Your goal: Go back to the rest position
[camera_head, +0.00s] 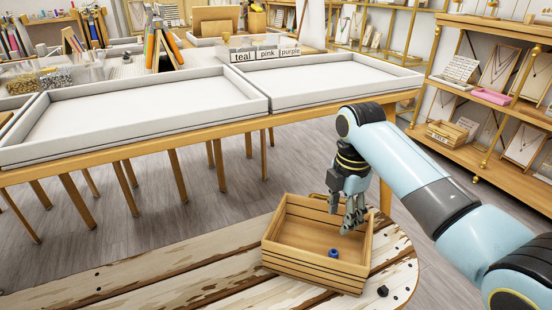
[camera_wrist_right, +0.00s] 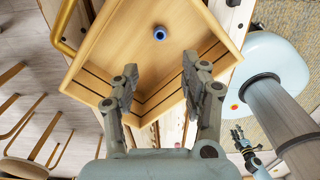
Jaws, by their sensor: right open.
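My right gripper (camera_head: 352,215) is open and empty above the wooden crate (camera_head: 290,268), its fingers pointing down. In the right wrist view the two fingers of the right gripper (camera_wrist_right: 158,78) stand apart over the crate's near corner, with nothing between them. A small blue ring-like piece (camera_head: 333,253) lies on the crate floor; it also shows in the right wrist view (camera_wrist_right: 160,33), beyond the fingertips. What looks like my left gripper (camera_wrist_right: 238,136) shows small at the lower right of the wrist view; its jaw state is unclear.
The crate stands on a worn plank table (camera_head: 185,262). A small black piece (camera_head: 382,291) lies beside the crate. Behind, a long table bears two empty white trays (camera_head: 140,105) (camera_head: 330,80) and teal, pink and purple labels (camera_head: 266,54). Display shelves (camera_head: 470,140) stand at right.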

